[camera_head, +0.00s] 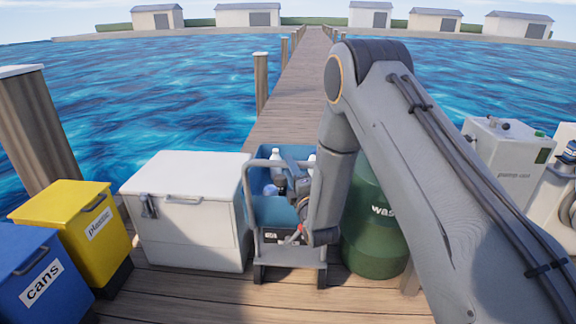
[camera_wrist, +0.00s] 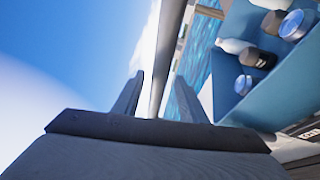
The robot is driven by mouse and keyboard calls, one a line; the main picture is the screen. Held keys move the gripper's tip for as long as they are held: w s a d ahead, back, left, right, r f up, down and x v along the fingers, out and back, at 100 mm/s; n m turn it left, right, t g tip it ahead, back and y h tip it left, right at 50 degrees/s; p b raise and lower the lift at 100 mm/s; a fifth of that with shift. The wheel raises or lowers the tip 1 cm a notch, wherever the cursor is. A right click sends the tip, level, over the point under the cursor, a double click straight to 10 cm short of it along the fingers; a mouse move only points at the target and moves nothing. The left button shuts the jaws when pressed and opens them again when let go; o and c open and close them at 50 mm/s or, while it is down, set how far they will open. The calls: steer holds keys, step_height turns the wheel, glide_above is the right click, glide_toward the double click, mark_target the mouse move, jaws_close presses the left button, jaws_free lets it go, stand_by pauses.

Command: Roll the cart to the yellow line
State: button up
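The cart (camera_head: 272,212) has a blue bin with bottles inside and a grey tube frame. It stands upright on the wooden deck in front of my base. My gripper (camera_wrist: 160,85) is at the cart's handle side, and its two fingers are apart. A pale grey bar (camera_wrist: 168,40), which looks like the cart's handle, runs up from between the fingers. Gaps show beside the bar, and contact cannot be made out. In the head view my arm hides the cart's right side and much of the gripper. The yellow line is not visible in either view.
A white chest (camera_head: 190,225) stands close left of the cart, with yellow (camera_head: 75,225) and blue (camera_head: 45,285) bins farther left. A green barrel (camera_head: 372,235) is close on the right. A plank pier (camera_head: 290,95) runs away behind the cart, with water on both sides.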

steer(key=shift+x, duration=1.15)
jaws_close()
steer(key=shift+s+f, duration=0.1)
